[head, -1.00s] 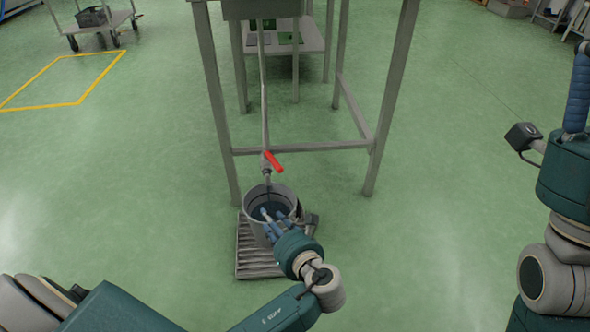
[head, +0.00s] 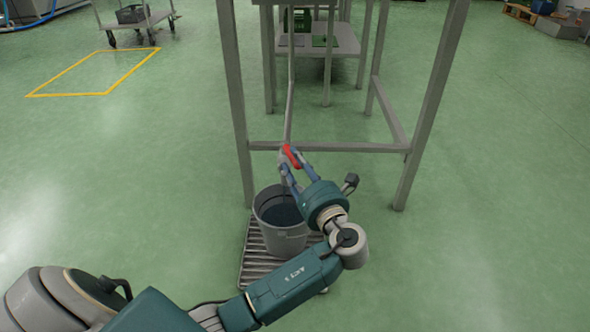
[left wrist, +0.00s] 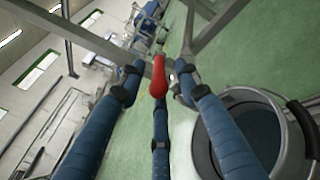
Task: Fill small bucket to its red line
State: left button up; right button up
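The grey bucket (head: 285,240) stands upright on a slatted grate, below a thin pipe (head: 291,105). Its inside is dark; I cannot make out the red line or a liquid level. The bucket also shows at the lower right of the left wrist view (left wrist: 207,150). A red valve handle (head: 292,157) sits on the pipe above the bucket. My left gripper (head: 294,168) is at this handle, its fingers apart. In the left wrist view the red handle (left wrist: 158,78) lies between the spread fingers, with no clear grip on it. My right gripper is out of view.
The slatted grate (head: 257,268) lies on the green floor between my left arm and a grey metal stand (head: 237,110). A cart (head: 140,22) stands far left by a yellow floor outline (head: 65,95).

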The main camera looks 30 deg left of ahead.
pick_arm(q)
jog(key=shift+w+a, duration=0.4)
jog(key=shift+a, duration=0.15)
grip_shut()
